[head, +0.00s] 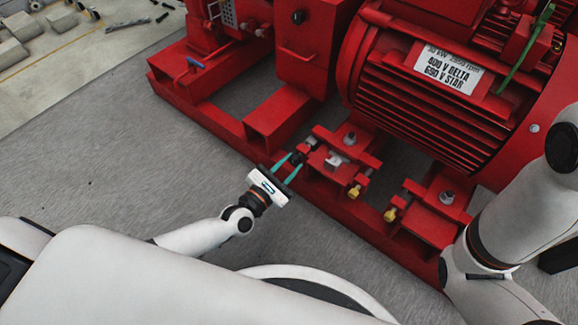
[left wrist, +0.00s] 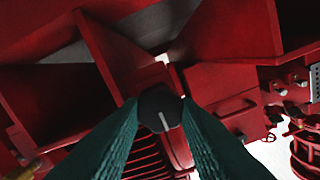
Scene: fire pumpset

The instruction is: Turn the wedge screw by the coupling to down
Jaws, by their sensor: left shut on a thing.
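The wedge screw (head: 297,157) is a dark screw end at the near left side of the motor foot. In the left wrist view its black hexagonal head (left wrist: 159,103) carries a short pale line, running from near its middle toward the lower edge of the picture. My left gripper (head: 288,164) reaches it from the near side. Its teal fingers are shut on the head, one on each side, and the left wrist view shows the same fingers (left wrist: 160,118). The screw's shank is hidden behind the head. My right gripper is out of view.
The red motor (head: 430,100) stands on the red base frame (head: 225,125). Two yellow-ended screws (head: 354,191) (head: 390,214) sit to the right, along the near side. A red box with a black knob (head: 297,17) stands behind.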

